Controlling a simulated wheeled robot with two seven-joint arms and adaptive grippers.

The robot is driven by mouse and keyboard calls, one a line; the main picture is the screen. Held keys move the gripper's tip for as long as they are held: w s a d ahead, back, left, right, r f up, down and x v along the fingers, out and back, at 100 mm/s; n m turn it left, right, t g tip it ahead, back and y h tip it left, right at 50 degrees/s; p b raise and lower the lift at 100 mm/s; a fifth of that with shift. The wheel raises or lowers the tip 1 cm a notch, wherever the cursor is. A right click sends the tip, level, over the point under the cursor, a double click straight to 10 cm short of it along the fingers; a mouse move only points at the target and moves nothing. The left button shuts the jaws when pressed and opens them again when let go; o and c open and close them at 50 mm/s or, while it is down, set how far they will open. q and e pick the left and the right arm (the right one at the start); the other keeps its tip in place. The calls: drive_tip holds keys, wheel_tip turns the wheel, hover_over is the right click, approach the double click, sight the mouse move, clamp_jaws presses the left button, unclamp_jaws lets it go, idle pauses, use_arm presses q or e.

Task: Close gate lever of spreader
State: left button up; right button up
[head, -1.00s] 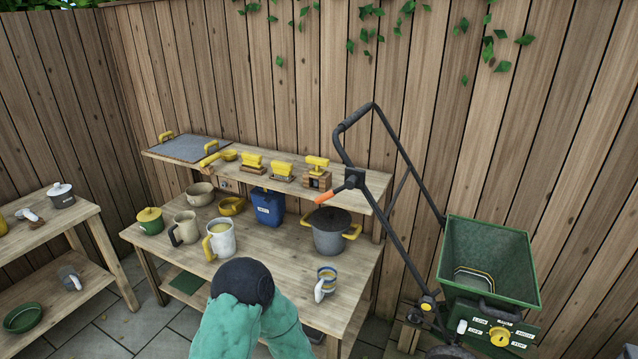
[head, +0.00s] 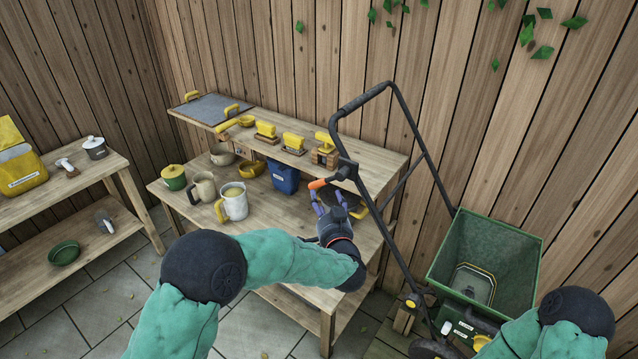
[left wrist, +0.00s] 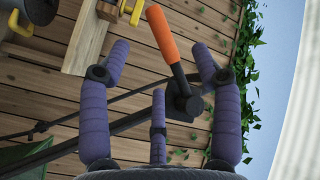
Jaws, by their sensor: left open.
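The spreader (head: 485,245) stands at the right, with a green hopper and a black tubular handle frame leaning up to the left. Its gate lever has an orange grip (head: 318,184) and a dark stem, pointing left from a bracket on the handle. My left gripper (head: 331,203) is open, with purple fingers just below the orange grip. In the left wrist view the orange grip (left wrist: 163,36) and its stem show between the spread fingers; I cannot tell whether they touch. My right arm shows at the lower right, but its gripper is not visible.
The potting bench (head: 275,235) lies under my left arm, holding mugs, a blue bin (head: 284,178) and a pot partly hidden by the gripper. Its upper shelf bears yellow-handled tools. A side table (head: 90,205) stands left. The wooden fence closes the back.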

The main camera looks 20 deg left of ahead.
sight(320, 184)
use_arm(q)
drive_tip(key=x, duration=0.8)
drive_tip(key=shift+w+b, duration=0.15)
drive_tip(key=shift+b, duration=0.25)
clamp_jaws()
